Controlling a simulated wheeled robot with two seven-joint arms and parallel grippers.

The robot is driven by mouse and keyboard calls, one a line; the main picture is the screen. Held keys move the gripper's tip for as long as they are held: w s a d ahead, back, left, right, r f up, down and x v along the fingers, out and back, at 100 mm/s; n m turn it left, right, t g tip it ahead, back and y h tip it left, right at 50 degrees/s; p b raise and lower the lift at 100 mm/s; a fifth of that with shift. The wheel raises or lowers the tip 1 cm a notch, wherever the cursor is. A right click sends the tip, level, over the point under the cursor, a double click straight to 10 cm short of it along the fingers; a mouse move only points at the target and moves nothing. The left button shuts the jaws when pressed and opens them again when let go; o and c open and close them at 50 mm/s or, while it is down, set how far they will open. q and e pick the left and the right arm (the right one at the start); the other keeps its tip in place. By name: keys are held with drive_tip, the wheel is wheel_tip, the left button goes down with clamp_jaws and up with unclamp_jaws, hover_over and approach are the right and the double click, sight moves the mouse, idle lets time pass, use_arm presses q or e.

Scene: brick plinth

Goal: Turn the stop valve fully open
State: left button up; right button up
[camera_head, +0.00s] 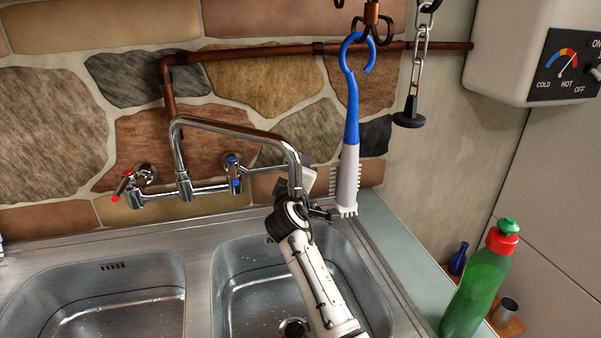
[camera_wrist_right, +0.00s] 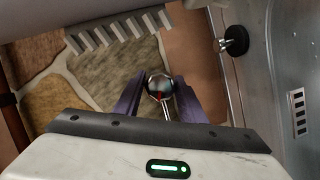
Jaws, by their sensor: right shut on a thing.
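A small round chrome fitting with a red mark and a thin lever (camera_wrist_right: 160,88) sits between the purple fingers of my right gripper (camera_wrist_right: 165,100) in the wrist view. It looks like the stop valve. The gripper is shut on it, against the stone wall. In the head view my right gripper (camera_head: 307,181) is behind the tap spout, and the fitting is hidden there. The chrome mixer tap (camera_head: 184,188) has a red-marked handle (camera_head: 126,182) and a blue-marked handle (camera_head: 234,172). My left gripper is out of view.
A blue and white brush (camera_head: 350,140) hangs close beside my right gripper. A black plug (camera_head: 408,119) hangs on a chain. A green bottle (camera_head: 478,292) stands at right, below a heater (camera_head: 530,50). Two steel sink basins (camera_head: 120,320) lie below.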

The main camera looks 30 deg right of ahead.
drive_tip(key=shift+m+y, duration=0.4)
drive_tip(key=shift+m, duration=0.5)
drive_tip(key=o, duration=1)
